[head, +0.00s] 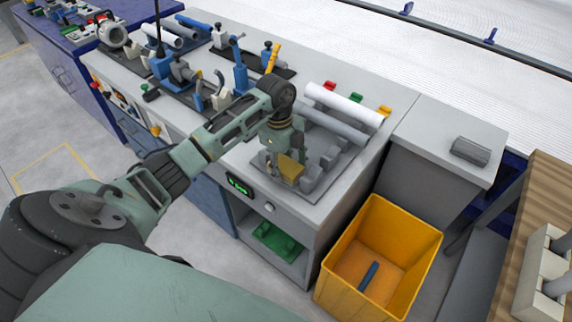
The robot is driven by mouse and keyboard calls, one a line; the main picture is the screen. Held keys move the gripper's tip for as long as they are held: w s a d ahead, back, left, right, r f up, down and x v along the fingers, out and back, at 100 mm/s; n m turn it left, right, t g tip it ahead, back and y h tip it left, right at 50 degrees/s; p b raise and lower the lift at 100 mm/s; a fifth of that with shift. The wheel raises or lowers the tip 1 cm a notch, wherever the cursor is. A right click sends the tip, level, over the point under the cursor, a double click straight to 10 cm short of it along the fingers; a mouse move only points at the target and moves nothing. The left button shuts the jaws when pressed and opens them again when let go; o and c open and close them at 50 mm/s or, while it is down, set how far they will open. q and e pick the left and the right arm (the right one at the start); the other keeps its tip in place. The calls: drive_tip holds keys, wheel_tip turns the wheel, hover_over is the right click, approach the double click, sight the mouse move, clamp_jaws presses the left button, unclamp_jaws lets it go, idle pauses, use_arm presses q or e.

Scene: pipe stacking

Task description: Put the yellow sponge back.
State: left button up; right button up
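The yellow sponge (290,168) is a small dull-yellow block at the front of the grey workbench (335,205). My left gripper (286,162) points down with its fingertips at the sponge and appears shut on it. The sponge is just over or at a grey fixture with raised blocks (328,160); I cannot tell whether it touches the fixture. The gripper and arm hide part of the sponge and of the bench behind. My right gripper is not in view.
White and grey pipes (343,103) lie behind the gripper. Blue clamps (239,65) stand further left. A yellow bin (340,278) with a blue piece (369,276) inside stands on the floor at the right. A grey side cabinet (425,140) has mostly free top space.

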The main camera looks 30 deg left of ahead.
sight(282, 162)
use_arm(q)
drive_tip(key=shift+o, duration=0.6)
drive_tip(key=shift+r, duration=0.2)
drive_tip(key=shift+a+r, duration=0.1)
drive_tip(key=shift+r, duration=0.25)
wheel_tip(282, 162, up, 11)
drive_tip(key=a+b, duration=0.1)
drive_tip(key=b, duration=0.1)
